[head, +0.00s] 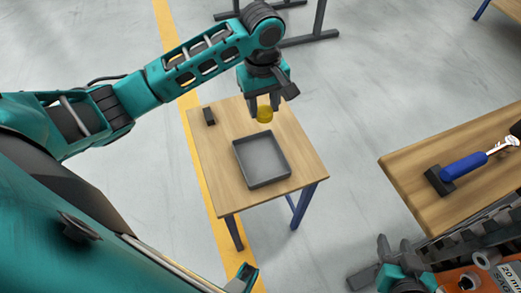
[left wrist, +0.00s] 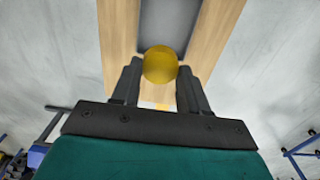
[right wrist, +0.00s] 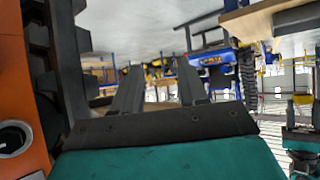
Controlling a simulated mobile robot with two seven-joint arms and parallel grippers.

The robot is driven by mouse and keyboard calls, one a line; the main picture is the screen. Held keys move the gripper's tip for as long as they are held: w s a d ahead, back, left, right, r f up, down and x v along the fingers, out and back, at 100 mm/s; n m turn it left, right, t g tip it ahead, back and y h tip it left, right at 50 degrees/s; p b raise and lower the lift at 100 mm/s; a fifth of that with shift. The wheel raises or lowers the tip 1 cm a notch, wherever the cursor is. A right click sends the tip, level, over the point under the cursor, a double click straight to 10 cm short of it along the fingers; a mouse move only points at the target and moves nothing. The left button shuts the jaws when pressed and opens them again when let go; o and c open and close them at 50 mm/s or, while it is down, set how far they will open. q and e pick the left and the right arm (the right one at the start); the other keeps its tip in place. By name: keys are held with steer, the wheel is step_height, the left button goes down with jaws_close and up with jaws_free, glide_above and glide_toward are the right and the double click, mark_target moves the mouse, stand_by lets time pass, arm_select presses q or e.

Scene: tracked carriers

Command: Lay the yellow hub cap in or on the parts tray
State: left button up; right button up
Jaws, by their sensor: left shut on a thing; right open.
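The yellow hub cap (head: 264,113) is held between the fingers of my left gripper (head: 264,103), which is shut on it. In the head view they show just behind the far edge of the parts tray. The left wrist view shows the yellow hub cap (left wrist: 160,64) between the fingertips, with the tray beyond it. The parts tray (head: 263,183) is dark grey, shallow and empty, and sits on a small wooden table. My right gripper (head: 388,262) is open and empty at the lower right of the head view. Its spread fingers (right wrist: 160,88) show in the right wrist view.
The small wooden table (head: 217,172) has blue legs. A small black block (head: 209,116) stands at its far left corner. A second wooden table (head: 419,205) at the right bears a blue-handled tool (head: 463,165). An orange machine (head: 465,279) is beside my right gripper.

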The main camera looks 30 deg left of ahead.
mark_target(255, 149)
arm_select(q)
steer(key=a+n, duration=0.1)
steer(key=w+a+n+b, duration=0.1)
steer(key=a+n+b, duration=0.1)
steer(key=shift+w+a+r, duration=0.1)
steer(key=shift+w+r, duration=0.15)
steer(key=shift+w, duration=0.15)
steer(key=shift+n, duration=0.4)
step_height(255, 149, down, 15)
steer(key=b, duration=0.4)
steer(key=shift+a+r, duration=0.1)
steer(key=shift+r, duration=0.1)
steer(key=shift+f, duration=0.45)
step_height(255, 149, down, 4)
steer(key=shift+f+b, duration=0.1)
steer(key=shift+b, duration=0.85)
arm_select(e)
steer(key=shift+y, duration=0.4)
steer(key=a+f, duration=0.1)
steer(key=w+a+f, duration=0.1)
steer(key=f, duration=0.1)
steer(key=shift+w+a+f, duration=0.2)
steer(key=shift+a+f, duration=0.05)
steer(key=shift+a, duration=0.15)
arm_select(q)
steer(key=o, duration=1)
arm_select(e)
steer(key=shift+s, duration=0.1)
